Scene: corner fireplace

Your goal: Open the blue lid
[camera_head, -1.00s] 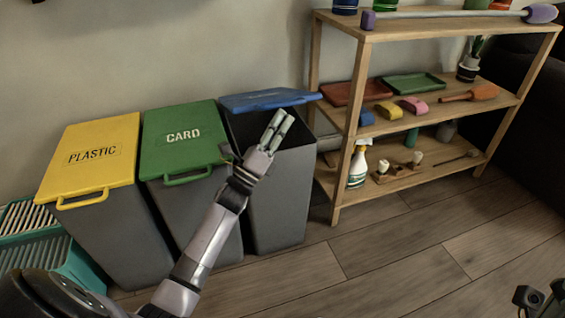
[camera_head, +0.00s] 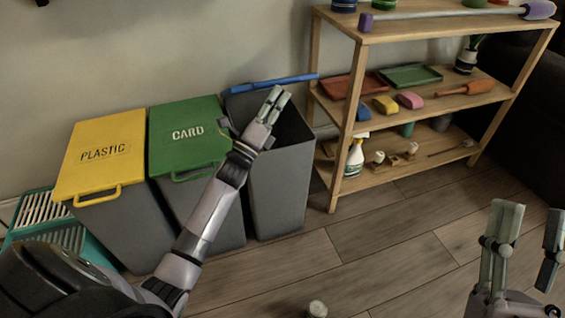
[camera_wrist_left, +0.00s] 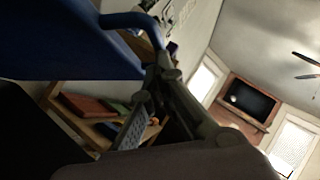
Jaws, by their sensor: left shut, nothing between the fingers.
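The blue lid (camera_head: 272,83) of the rightmost grey bin (camera_head: 279,185) is raised and shows nearly edge-on in the head view, with the bin's dark inside visible below it. My left gripper (camera_head: 275,97) is shut and empty, in front of the bin opening, its fingertips just below the lid. I cannot tell whether they touch it. In the left wrist view the lid (camera_wrist_left: 60,45) fills the upper left, its handle close to my left gripper's fingers. My right gripper (camera_head: 527,232) is at the lower right of the head view, open and empty, away from the bins.
The green CARD lid (camera_head: 188,150) and yellow PLASTIC lid (camera_head: 102,168) are closed on the bins to the left. A wooden shelf (camera_head: 345,125) with cleaning items stands right of the blue-lidded bin. A small pale object (camera_head: 317,309) shows at the bottom edge. The floor (camera_head: 390,240) between is clear.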

